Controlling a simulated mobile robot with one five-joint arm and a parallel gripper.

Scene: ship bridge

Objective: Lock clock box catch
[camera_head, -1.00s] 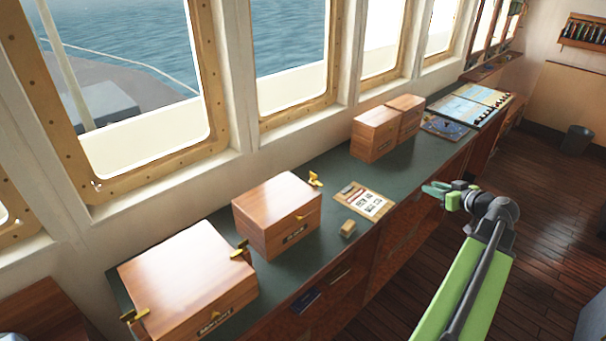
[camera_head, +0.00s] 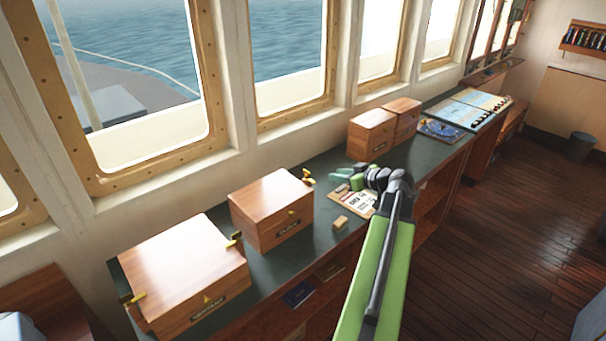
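Two closed wooden boxes with small dark front labels stand on the green counter; the lettering is too small to read surely. The middle box (camera_head: 262,200), which may be the clock box, has a brass catch (camera_head: 291,212) on its front and a brass piece (camera_head: 308,178) at its right end. The larger near box (camera_head: 180,275) has a front catch (camera_head: 207,301) and brass pieces at its sides. My gripper (camera_head: 338,178) is over the clipboard, right of the middle box and apart from it. It holds nothing visible; its finger gap is unclear.
The clipboard (camera_head: 348,202) is partly hidden by my gripper. A small tan block (camera_head: 340,223) lies near the counter's front edge. Two more wooden boxes (camera_head: 372,133) and charts (camera_head: 465,112) are farther along. Windows line the back; open wooden floor (camera_head: 490,240) lies right.

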